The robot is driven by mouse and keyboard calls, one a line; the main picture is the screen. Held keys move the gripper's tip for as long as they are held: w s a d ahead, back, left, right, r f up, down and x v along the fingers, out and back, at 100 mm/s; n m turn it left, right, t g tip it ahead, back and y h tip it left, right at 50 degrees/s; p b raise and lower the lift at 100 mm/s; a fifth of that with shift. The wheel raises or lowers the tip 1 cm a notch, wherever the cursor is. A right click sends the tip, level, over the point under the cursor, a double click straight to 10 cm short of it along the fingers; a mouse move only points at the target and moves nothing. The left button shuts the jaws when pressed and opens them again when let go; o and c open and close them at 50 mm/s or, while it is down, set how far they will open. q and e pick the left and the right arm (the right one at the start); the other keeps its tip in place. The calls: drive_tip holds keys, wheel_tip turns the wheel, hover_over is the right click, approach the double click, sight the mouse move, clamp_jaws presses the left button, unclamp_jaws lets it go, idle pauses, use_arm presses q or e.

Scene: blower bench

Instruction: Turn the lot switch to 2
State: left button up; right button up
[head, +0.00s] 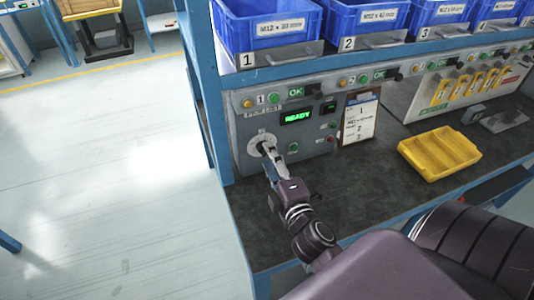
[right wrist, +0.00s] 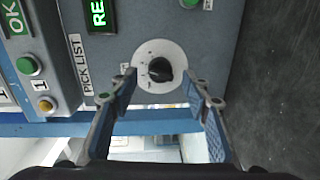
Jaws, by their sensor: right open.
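The lot switch is a black knob on a round white dial on the grey control panel. It shows best in the right wrist view (right wrist: 160,69), with small marks around it too small to read. In the head view its dial (head: 261,141) sits at the panel's lower left, partly hidden by my gripper. My right gripper (head: 267,150) is open and empty in front of the dial. In the right wrist view its fingertips (right wrist: 162,84) stand on either side of the knob, apart from it. I cannot tell which number the knob points to. My left gripper is not in view.
A green READY display (head: 297,117) is above the switch. A clipboard (head: 359,119) leans at the panel's right. A yellow tray (head: 440,152) lies on the dark bench top (head: 345,205). Blue bins (head: 268,24) stand on the shelf above. A blue post (head: 207,90) rises left of the panel.

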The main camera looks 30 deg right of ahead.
drive_tip(key=v, duration=0.5)
idle(0.6)
